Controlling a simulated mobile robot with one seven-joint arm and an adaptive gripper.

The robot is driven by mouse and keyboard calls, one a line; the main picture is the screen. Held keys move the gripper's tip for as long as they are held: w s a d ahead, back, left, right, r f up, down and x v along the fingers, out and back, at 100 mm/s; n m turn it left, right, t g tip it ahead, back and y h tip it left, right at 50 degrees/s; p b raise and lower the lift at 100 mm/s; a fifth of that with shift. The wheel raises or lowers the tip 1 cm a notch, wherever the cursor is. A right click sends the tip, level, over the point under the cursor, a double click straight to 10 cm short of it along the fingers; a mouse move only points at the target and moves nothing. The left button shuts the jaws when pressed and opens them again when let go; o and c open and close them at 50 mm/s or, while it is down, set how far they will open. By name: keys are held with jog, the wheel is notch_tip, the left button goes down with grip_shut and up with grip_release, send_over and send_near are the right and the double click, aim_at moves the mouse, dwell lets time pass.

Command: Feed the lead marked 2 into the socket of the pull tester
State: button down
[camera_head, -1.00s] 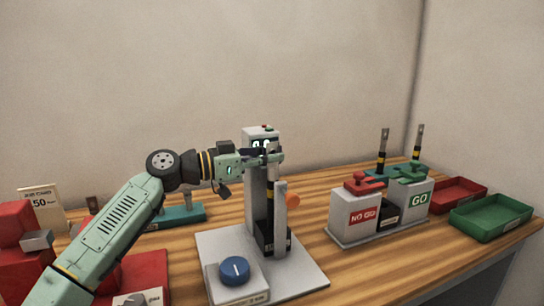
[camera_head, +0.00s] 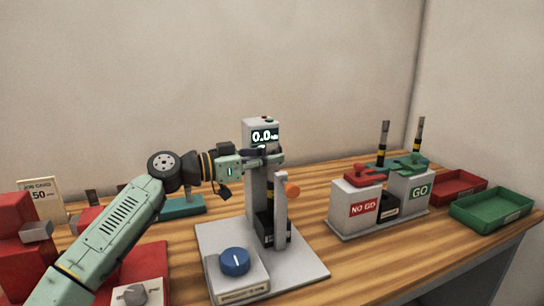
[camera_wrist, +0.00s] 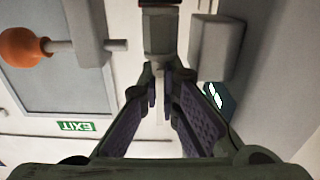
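The pull tester (camera_head: 255,190) is a grey column on a plate, with a lit display reading 0.0. My gripper (camera_head: 270,159) is in front of the column, just below the display. In the wrist view its fingers (camera_wrist: 161,88) are closed around a thin metal end of a lead (camera_wrist: 160,32), whose grey thicker body lies beyond. In the head view the lead (camera_head: 270,186) hangs upright below the fingers, with dark and yellow bands. Its lower end is over or in the dark socket block (camera_head: 266,228); how deep I cannot tell. Its number is not visible.
An orange-knobbed lever (camera_head: 291,190) and a grey post (camera_head: 281,212) stand close on the right. A blue dial (camera_head: 235,262) is in front. The NO GO/GO gauge (camera_head: 378,205), with two upright leads behind, and red (camera_head: 459,187) and green (camera_head: 491,210) trays are farther right.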

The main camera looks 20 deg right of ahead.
aim_at(272, 144)
jog(key=shift+f+b, duration=0.7)
jog(key=shift+f, duration=1.35)
jog(key=c, duration=1.7)
grip_release()
notch_tip(272, 144, up, 10)
jog(key=shift+s+r, duration=0.1)
